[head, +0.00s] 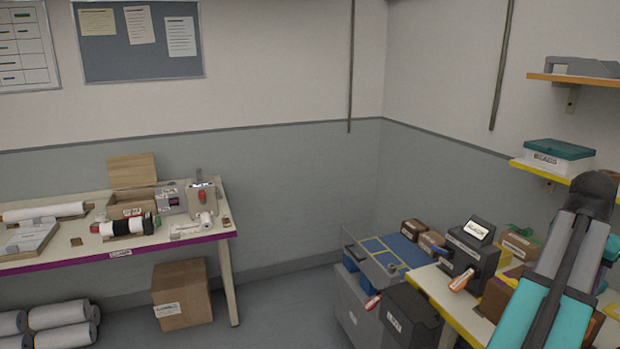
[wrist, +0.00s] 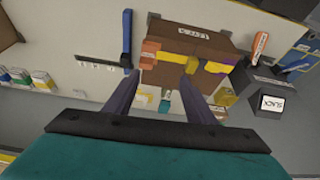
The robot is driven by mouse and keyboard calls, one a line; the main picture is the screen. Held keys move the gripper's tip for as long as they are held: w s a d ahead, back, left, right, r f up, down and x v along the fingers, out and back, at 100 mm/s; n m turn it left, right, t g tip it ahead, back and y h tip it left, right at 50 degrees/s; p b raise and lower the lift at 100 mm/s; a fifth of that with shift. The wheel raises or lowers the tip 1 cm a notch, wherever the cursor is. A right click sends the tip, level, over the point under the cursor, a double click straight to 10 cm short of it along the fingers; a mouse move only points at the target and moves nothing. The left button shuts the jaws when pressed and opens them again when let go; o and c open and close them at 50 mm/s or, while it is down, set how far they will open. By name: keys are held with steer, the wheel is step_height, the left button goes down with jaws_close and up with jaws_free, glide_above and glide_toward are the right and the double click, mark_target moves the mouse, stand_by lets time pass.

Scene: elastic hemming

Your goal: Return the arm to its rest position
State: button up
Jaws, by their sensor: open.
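My arm (head: 568,262), teal and grey with a dark joint at its top, stands folded at the right of the head view. It rises in front of the right-hand table, and its lower end leaves the bottom edge. My gripper (wrist: 160,76) shows in the wrist view as two dark fingers spread apart, with nothing between the tips. I cannot make out the gripper in the head view.
The right-hand table (head: 430,283) carries a black labelled box (head: 470,252) and several small boxes. A dark bin (head: 410,318) and a blue-topped grey cabinet (head: 350,300) stand beside it. A workbench (head: 190,238) stands left; floor between is clear.

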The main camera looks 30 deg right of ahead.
steer(key=w+a+f+n+y, duration=0.15)
steer(key=w+a+f, duration=0.35)
steer(key=w+f, duration=0.55)
steer(key=w+a+f+n+y, duration=0.1)
steer(key=w+a+f+n, duration=0.2)
steer(key=w+a+f, duration=0.75)
steer(key=w+a+f+n+g+y, duration=0.15)
steer(key=w+a+f+n, duration=0.35)
steer(key=w+a+f, duration=0.9)
steer(key=s+a+f+n+g+y, duration=0.1)
steer(key=a+f+n, duration=0.1)
steer(key=a+f, duration=0.8)
steer(key=s+a+f+n+g, duration=0.1)
steer(key=a+f+n+g, duration=0.15)
steer(key=a+f, duration=0.75)
steer(key=s+a+f+n, duration=0.3)
steer(key=s+a+f, duration=0.2)
steer(key=s+a, duration=0.3)
steer(key=s+a+f+n, duration=0.2)
steer(key=s+a+f, duration=0.3)
steer(key=s+a, duration=0.3)
steer(key=shift+a+f+n+h, duration=0.2)
steer(key=shift+n+h, duration=0.1)
steer(key=shift+n, duration=0.1)
